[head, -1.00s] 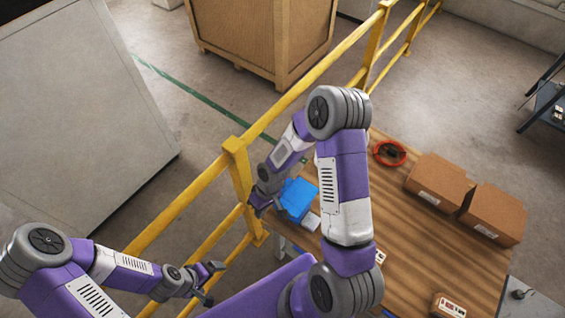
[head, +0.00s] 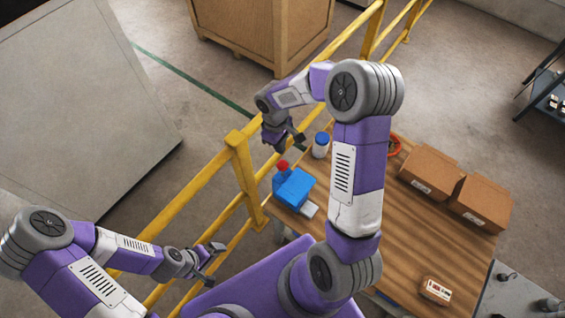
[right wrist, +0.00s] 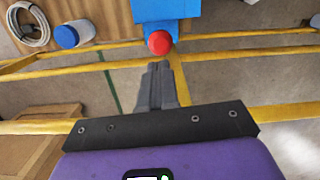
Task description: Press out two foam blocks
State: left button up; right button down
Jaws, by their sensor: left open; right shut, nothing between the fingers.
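A blue device (head: 294,189) with a red knob (head: 283,166) stands at the table's left corner. Both also show in the right wrist view, the blue body (right wrist: 165,12) at the top and the red knob (right wrist: 159,42) below it. My right gripper (head: 297,140) is shut and empty, behind the device in the head view. In the right wrist view its closed fingertips (right wrist: 160,68) point towards the knob, apart from it. A small pale block (head: 310,210) lies beside the device; I cannot tell if it is foam. My left gripper (head: 212,263) is open and empty, left of the table.
A white bottle with a blue cap (head: 321,146) stands behind the device. A red ring (head: 395,146), two cardboard boxes (head: 430,172) (head: 482,203) and a small labelled box (head: 436,290) are on the wooden table (head: 410,235). A yellow railing (head: 190,196) runs along the left.

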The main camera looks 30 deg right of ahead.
aim_at(283, 164)
jog(key=shift+f, duration=0.1)
jog(key=f+b, duration=0.1)
jog(key=f, duration=0.1)
jog(key=f+b, duration=0.4)
jog(key=f, duration=0.1)
jog(key=shift+s+d, duration=0.15)
jog(key=shift+s, duration=0.2)
jog(key=shift+r, duration=0.1)
